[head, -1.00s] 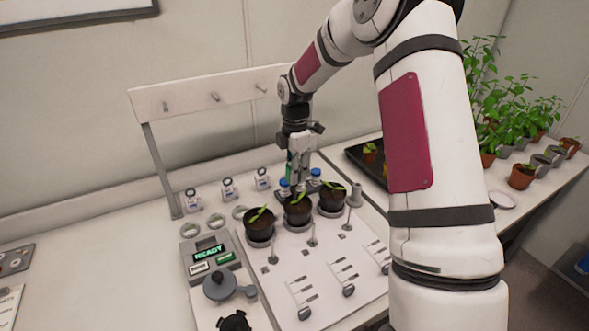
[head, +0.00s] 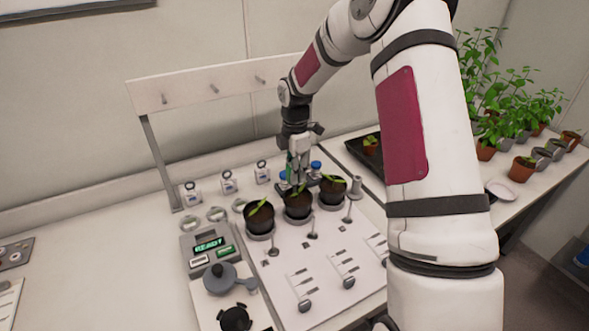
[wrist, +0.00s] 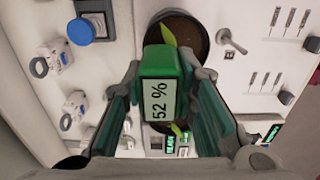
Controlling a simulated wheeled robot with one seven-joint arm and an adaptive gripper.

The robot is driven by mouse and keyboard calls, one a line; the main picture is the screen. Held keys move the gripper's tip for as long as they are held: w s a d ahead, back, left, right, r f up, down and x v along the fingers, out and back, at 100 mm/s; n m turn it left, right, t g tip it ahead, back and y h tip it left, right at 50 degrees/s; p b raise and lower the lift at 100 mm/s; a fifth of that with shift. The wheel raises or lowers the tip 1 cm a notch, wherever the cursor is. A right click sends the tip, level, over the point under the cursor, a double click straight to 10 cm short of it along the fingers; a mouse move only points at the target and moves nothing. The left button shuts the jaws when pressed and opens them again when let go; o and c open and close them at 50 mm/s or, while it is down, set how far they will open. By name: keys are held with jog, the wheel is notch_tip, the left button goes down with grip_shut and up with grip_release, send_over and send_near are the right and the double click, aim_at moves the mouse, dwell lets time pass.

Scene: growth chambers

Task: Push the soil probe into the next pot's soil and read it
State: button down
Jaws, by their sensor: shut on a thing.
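My gripper (head: 298,180) is shut on the soil probe (wrist: 162,97), a green block with a screen reading 52 %. In the head view, my gripper points down at the middle of three dark pots, each with a small seedling. The middle pot (head: 298,210) is just below my fingers. The left pot (head: 259,222) and right pot (head: 333,194) stand beside it. In the wrist view, one pot with a leaf (wrist: 188,40) shows beyond the probe. The probe's lower end is hidden, so I cannot tell how deep it sits.
A console (head: 209,247) showing READY stands left of the white board (head: 325,255). Small tagged items (head: 228,182) and rings line the back. A grey lidded pot (head: 220,280) is at front left. Potted plants fill the right bench.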

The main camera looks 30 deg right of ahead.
jog(key=shift+f, duration=0.45)
dwell(0.3)
jog(key=c, duration=1.2)
grip_release()
jog(key=shift+r, duration=0.1)
